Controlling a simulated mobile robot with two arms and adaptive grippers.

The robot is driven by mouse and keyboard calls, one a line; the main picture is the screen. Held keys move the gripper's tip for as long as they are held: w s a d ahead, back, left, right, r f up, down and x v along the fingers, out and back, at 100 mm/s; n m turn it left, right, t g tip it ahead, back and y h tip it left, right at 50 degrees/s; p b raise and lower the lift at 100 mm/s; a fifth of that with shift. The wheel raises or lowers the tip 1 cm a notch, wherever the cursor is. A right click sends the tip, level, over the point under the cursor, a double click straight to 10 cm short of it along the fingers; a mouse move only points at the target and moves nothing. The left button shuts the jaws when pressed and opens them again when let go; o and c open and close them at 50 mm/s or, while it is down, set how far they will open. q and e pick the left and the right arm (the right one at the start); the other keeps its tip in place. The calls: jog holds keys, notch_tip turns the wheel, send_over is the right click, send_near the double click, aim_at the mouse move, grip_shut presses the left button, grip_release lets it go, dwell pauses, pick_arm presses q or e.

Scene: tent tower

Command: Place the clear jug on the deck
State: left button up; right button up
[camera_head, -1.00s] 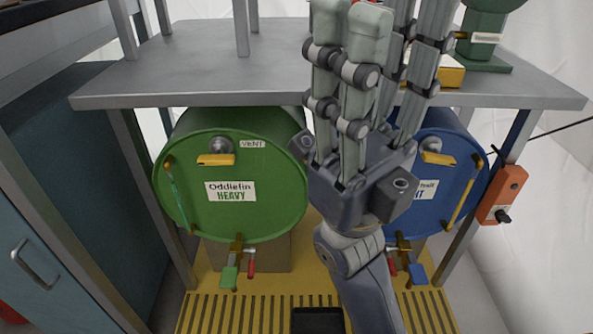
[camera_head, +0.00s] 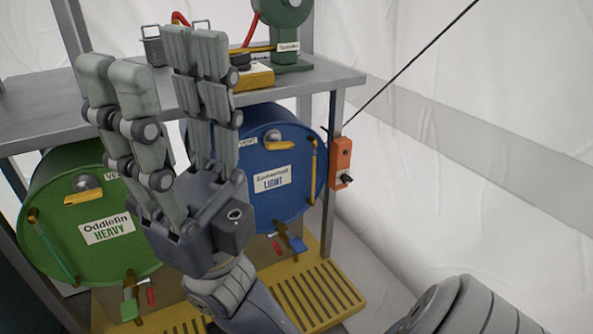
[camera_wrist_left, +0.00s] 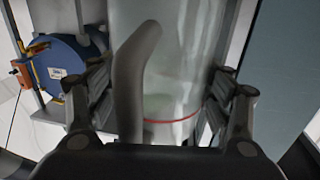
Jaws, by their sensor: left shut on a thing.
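The clear jug (camera_wrist_left: 182,70), with a grey handle and a red line round it, fills the middle of the left wrist view. My left gripper (camera_wrist_left: 155,92) is shut on it, one finger on each side. The jug is not seen in the head view. My right gripper (camera_head: 155,80) is empty, its fingers up and apart, in front of the drums and the tabletop's edge. The grey tabletop (camera_head: 325,78) lies above the drums and a yellow slatted platform (camera_head: 318,290) below them. No label shows which is the deck.
A green drum (camera_head: 60,215) and a blue drum (camera_head: 290,205) sit under the tabletop. An orange box (camera_head: 342,160) hangs on the right post.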

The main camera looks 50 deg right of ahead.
pick_arm(q)
jog(key=w+a+r+n+t+y, duration=0.1)
jog(key=w+r+y, duration=0.3)
jog(key=r, duration=1)
jog(key=w+a+r+n+t+y, duration=0.1)
jog(key=w+r+n+y, duration=0.3)
jog(key=r, duration=0.9)
jog(key=shift+w+a+r+n, duration=0.15)
jog(key=shift+w+r+n, duration=0.2)
jog(key=shift+w, duration=0.1)
